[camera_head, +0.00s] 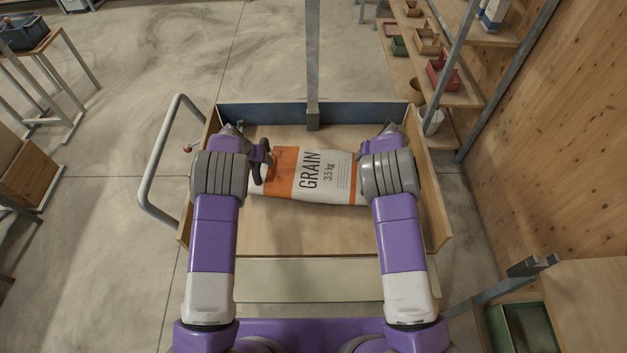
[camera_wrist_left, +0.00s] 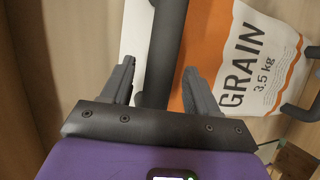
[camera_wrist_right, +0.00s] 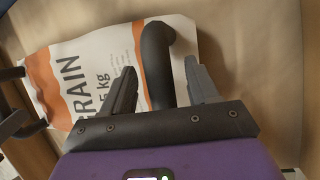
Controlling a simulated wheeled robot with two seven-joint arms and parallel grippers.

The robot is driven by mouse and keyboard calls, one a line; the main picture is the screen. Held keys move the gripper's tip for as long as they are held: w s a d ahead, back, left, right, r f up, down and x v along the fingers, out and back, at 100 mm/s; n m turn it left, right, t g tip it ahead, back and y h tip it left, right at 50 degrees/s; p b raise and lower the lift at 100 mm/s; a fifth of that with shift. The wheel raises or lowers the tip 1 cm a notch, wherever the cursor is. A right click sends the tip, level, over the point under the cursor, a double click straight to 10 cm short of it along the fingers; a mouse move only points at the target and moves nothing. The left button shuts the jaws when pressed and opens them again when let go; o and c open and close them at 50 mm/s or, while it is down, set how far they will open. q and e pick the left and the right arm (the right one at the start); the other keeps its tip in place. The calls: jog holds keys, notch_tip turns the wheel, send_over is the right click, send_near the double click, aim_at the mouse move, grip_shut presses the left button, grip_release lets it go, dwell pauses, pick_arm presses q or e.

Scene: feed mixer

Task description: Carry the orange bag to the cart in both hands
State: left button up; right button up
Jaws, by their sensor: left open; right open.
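The orange bag (camera_head: 322,178), white and orange with GRAIN 3.5 kg printed on it, lies flat on the wooden bed of the cart (camera_head: 290,238). It also shows in the left wrist view (camera_wrist_left: 262,45) and the right wrist view (camera_wrist_right: 110,45). My left gripper (camera_head: 262,163) is open at the bag's left, orange end. My right gripper (camera_head: 359,163) is open by its right end, its fingers largely hidden by the wrist. A dark curved bar stands between the open fingers in each wrist view; I cannot tell what it belongs to.
The cart has low side walls, a blue back panel (camera_head: 270,113) and a grey tube handle (camera_head: 158,165) at left. A grey post (camera_head: 313,60) rises behind it. Shelves with small bins (camera_head: 440,75) stand at right, by a wooden wall.

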jog(key=shift+r, duration=0.3)
pick_arm(q)
jog(key=v, duration=1.1)
pick_arm(e)
jog(key=v, duration=1.1)
jog(key=shift+s+r, duration=0.2)
pick_arm(q)
jog(key=shift+s+r, duration=0.1)
jog(key=shift+r, duration=0.1)
pick_arm(e)
jog(key=shift+r, duration=0.1)
